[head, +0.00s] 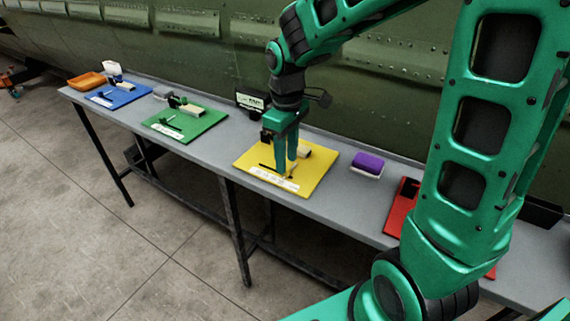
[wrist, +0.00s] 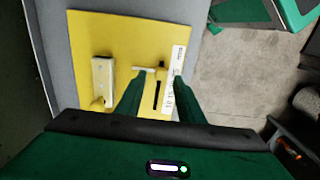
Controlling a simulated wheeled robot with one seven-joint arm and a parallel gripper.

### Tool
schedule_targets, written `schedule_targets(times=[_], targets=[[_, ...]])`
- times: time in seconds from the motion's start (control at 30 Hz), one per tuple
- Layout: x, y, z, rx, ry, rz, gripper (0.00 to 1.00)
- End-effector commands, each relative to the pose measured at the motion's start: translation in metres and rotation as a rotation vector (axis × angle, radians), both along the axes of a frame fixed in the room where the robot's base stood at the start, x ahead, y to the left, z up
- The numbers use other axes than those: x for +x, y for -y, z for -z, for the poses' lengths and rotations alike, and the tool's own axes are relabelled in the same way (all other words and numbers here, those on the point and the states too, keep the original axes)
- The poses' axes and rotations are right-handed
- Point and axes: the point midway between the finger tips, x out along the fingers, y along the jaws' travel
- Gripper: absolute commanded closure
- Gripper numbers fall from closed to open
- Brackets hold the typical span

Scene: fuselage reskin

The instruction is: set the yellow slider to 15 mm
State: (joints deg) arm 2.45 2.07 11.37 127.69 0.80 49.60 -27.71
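The yellow board (head: 318,172) lies on the bench and fills the middle of the wrist view (wrist: 95,30). It carries a dark slot (wrist: 158,95), a white printed scale strip (wrist: 178,60) along one edge and a cream block (wrist: 102,80). The slider, a small pale bar with a dark and yellow part (wrist: 150,69), sits at the slot's far end in the wrist view. My gripper (wrist: 157,76) points down over the board, its two green fingers apart with the slider between or just beyond the tips. Contact cannot be told. The scale reading is too small to read.
The grey bench (head: 222,142) also holds a green board (head: 205,121), a blue board (head: 127,95), an orange tray (head: 87,81), a purple-topped block (head: 368,163) and a red board (head: 405,195). A small dark display (head: 252,101) stands behind the yellow board. The green fuselage wall runs along the back.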

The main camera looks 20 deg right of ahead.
Motion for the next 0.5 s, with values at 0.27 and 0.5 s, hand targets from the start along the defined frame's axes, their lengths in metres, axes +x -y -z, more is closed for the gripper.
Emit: schedule_targets(times=[0.27,0.5], targets=[[0.000,0.000,0.026,0.000,-0.001,0.000,0.66],[0.000,0.000,0.029,0.000,0.001,0.000,0.66]])
